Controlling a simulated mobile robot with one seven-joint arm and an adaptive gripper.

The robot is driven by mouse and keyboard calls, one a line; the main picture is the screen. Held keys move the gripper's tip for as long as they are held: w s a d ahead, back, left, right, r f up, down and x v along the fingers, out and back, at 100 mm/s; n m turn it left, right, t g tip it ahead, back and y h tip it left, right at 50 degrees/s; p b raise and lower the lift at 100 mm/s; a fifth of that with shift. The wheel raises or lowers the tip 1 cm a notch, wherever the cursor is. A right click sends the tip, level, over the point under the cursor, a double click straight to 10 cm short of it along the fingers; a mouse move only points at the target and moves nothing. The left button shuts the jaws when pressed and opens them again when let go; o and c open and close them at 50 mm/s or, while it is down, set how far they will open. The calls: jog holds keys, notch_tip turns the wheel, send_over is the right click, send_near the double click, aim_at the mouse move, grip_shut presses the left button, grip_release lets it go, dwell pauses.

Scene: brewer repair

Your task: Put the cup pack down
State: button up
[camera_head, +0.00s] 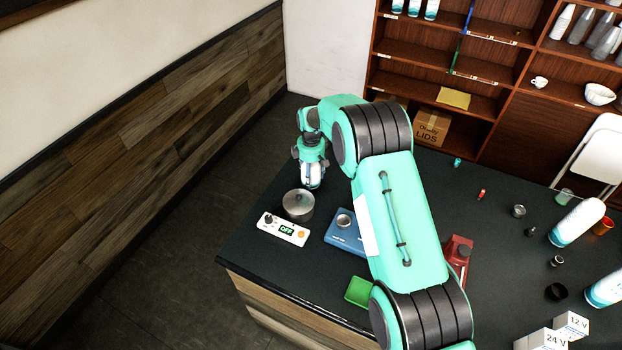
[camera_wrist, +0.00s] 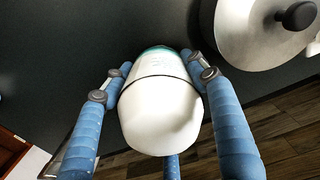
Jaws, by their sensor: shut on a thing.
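A white cup pack with a teal end (camera_wrist: 160,105) is between the blue fingers of my gripper (camera_wrist: 157,80) in the wrist view. My gripper is shut on it. In the head view my gripper (camera_head: 311,165) points down over the far left part of the dark counter (camera_head: 270,235), with the white pack (camera_head: 313,178) below it. I cannot tell whether the pack touches the counter. Similar white and teal packs lie at the right, one near the back (camera_head: 577,222) and one near the right edge (camera_head: 606,289).
A lidded metal pot (camera_head: 298,204) stands close to the pack, behind a white control panel reading OFF (camera_head: 283,229). A blue device (camera_head: 346,236), a green tray (camera_head: 359,291) and a red device (camera_head: 458,252) are to the right. Shelves (camera_head: 425,58) stand behind.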

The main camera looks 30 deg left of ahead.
jog(key=shift+f, duration=0.75)
jog(key=shift+f, duration=0.15)
jog(key=o, duration=1.3)
notch_tip(320, 180, up, 12)
jog(key=shift+r+b, duration=0.15)
jog(key=shift+b, duration=0.35)
